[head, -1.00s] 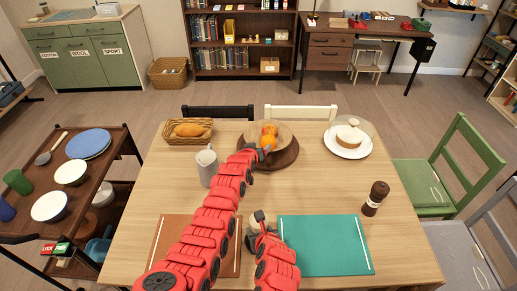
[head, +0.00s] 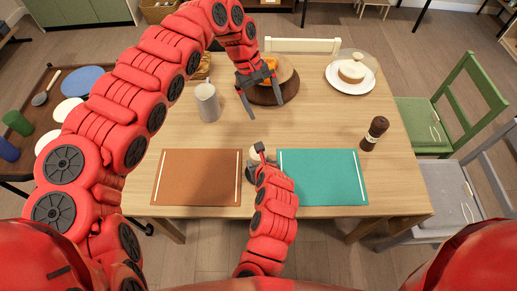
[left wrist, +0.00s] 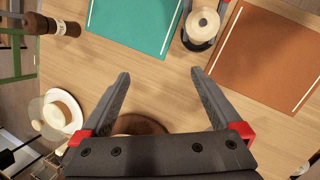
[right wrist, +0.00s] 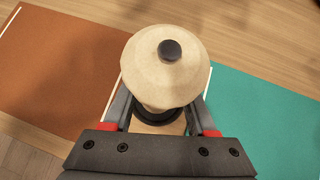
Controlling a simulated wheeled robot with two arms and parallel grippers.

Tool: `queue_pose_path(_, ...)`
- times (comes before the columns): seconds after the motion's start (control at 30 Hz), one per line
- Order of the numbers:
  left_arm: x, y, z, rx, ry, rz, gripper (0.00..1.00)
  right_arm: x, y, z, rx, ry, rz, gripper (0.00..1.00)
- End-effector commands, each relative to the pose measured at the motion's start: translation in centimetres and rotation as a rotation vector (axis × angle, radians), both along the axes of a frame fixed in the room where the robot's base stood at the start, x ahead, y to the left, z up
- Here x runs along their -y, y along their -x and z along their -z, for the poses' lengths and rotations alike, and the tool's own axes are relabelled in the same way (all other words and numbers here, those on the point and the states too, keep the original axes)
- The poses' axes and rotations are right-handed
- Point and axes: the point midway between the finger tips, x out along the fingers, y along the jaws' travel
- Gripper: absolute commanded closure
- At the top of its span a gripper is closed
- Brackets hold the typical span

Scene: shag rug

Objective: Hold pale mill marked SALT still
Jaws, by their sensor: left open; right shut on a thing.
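The pale mill (right wrist: 165,70) stands between the two placemats, with a round pale top and a dark knob. My right gripper (right wrist: 160,115) is shut on it, a finger on each side; no SALT marking shows from above. In the head view the mill (head: 256,155) is mostly hidden behind my right gripper (head: 262,160). In the left wrist view the mill (left wrist: 203,24) is at the top, beyond the fingertips. My left gripper (head: 264,106) is open and empty above the table, in front of the round dark board (head: 290,92).
A dark brown mill (head: 375,132) stands at the right, past the teal placemat (head: 325,178). The brown placemat (head: 195,178) lies at left. A grey jug (head: 207,103) stands left of my left gripper; a cake plate (head: 350,82) is at back right.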

Motion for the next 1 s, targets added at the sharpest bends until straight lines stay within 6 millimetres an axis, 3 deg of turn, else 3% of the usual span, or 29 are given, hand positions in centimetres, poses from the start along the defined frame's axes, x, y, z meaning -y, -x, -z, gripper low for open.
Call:
queue_pose_path(0.13,-2.8,3.7,-0.7,-0.132,-0.101,-0.032,0.01,0.0,0.0,0.0,0.000,0.000,0.000,1.00)
queue_pose_path(0.33,-3.8,5.7,-0.3,-0.194,-0.145,-0.046,0.01,0.0,0.0,0.0,0.001,0.000,0.000,1.00)
queue_pose_path(0.73,-2.3,8.4,7.1,-0.194,-0.143,-0.047,0.01,0.0,0.0,0.0,0.001,0.000,0.000,1.00)
queue_pose_path(1.0,-1.6,9.2,9.7,-0.188,-0.141,-0.045,0.01,0.0,0.0,0.0,0.001,0.000,0.000,1.00)
